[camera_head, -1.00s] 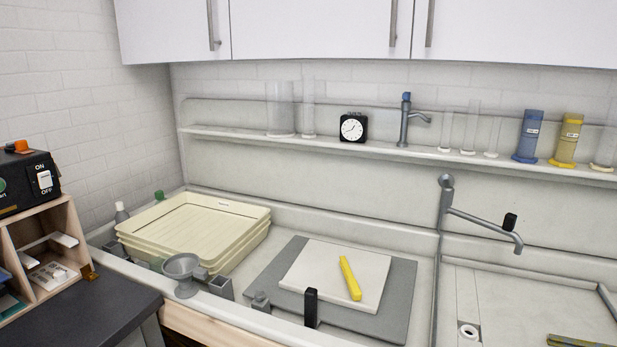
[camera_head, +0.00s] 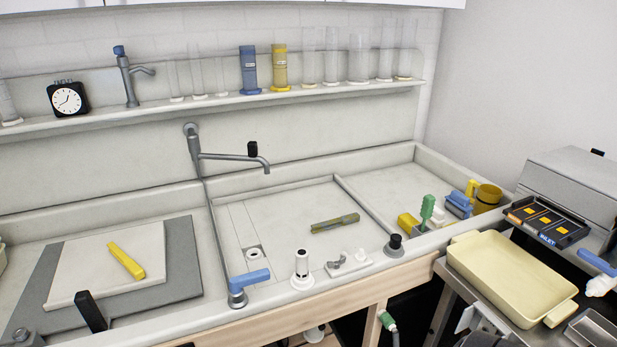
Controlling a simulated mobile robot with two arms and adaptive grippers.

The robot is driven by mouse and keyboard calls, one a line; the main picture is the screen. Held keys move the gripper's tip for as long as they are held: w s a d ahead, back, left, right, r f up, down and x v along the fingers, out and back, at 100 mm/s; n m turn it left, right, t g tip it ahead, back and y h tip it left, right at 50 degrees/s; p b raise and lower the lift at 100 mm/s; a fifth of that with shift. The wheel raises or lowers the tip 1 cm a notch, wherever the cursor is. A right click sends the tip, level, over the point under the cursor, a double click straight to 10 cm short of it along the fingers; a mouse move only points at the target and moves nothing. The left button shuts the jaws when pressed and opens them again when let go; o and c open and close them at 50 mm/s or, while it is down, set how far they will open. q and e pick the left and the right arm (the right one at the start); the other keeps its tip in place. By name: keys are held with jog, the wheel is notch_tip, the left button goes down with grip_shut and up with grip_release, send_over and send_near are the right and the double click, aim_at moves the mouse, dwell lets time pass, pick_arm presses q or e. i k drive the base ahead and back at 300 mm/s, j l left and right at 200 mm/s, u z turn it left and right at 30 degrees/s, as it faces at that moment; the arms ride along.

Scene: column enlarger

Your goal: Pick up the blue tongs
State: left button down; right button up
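I cannot make out blue tongs with certainty. An olive tongs-like tool (camera_head: 335,222) lies flat in the sink basin; it does not look blue. A yellow tool (camera_head: 127,261) lies on the white board at the left. A small blue item (camera_head: 458,204) sits at the right end of the sink, too small to tell its shape. A blue-handled item (camera_head: 598,262) is at the right edge, partly cut off. Neither of my grippers is in view.
A cream tray (camera_head: 513,277) stands on the right-hand counter. A faucet (camera_head: 230,157) reaches over the sink. A blue-handled valve (camera_head: 249,281) and white fittings (camera_head: 302,270) line the front rim. A shelf (camera_head: 215,108) with cylinders runs behind. The basin floor around the olive tool is clear.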

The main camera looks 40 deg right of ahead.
aim_at(350, 219)
jog(key=z, duration=1.6)
